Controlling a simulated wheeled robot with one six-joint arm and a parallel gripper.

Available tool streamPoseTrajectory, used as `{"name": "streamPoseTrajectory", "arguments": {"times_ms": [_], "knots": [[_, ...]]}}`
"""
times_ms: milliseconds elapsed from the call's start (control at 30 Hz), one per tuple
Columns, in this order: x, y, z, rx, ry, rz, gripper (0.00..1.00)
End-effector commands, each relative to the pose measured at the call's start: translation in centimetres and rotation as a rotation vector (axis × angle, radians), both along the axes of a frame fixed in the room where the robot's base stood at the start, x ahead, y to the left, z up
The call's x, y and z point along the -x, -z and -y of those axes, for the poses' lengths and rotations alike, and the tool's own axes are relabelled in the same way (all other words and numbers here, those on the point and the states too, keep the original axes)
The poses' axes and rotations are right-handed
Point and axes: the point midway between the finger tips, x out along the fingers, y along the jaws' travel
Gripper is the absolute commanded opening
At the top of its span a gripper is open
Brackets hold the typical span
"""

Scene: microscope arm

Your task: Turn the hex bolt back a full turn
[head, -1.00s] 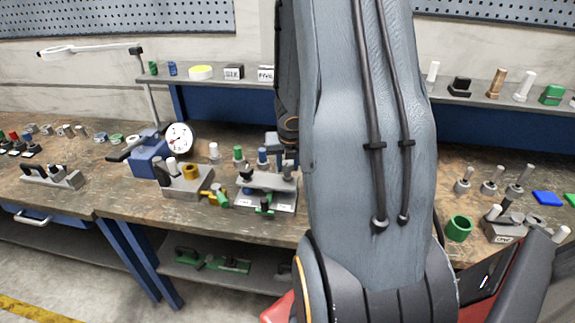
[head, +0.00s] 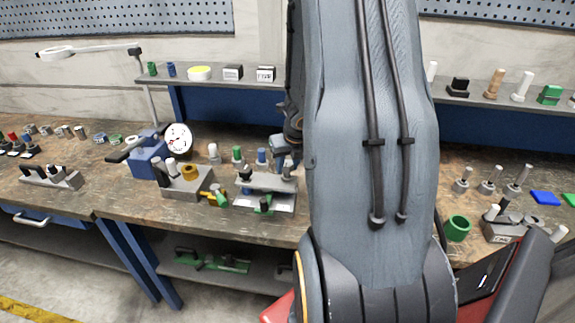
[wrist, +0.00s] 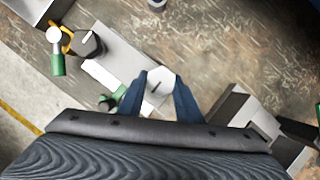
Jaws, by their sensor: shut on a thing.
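The hex bolt (wrist: 160,85) shows in the wrist view as a pale six-sided head with a dark line on its top. My gripper (wrist: 160,92) has its two blue fingers on either side of the head, shut on it. The bolt sits at the end of a pale metal fixture plate (wrist: 109,71). In the head view the fixture plate (head: 270,204) lies on the bench just left of my arm. My gripper (head: 288,160) is partly hidden there behind my arm, and I cannot make out the bolt.
A black round knob (wrist: 87,43) and a green-handled part (wrist: 58,62) stand near the plate. A grey block (wrist: 240,110) is close on the right. A dial gauge (head: 178,138) and a grey holder block (head: 187,188) stand left of the fixture. Open bench lies beyond the bolt.

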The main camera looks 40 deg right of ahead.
Motion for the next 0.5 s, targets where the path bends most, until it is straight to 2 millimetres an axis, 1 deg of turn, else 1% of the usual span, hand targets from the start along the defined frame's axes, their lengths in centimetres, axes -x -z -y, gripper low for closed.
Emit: {"name": "streamPoseTrajectory", "arguments": {"times_ms": [467,500], "knots": [[0.0,0.14,-0.06,-0.001,-0.01,-0.002,0.09],[0.0,0.13,-0.06,-0.001,-0.01,-0.002,0.36]]}}
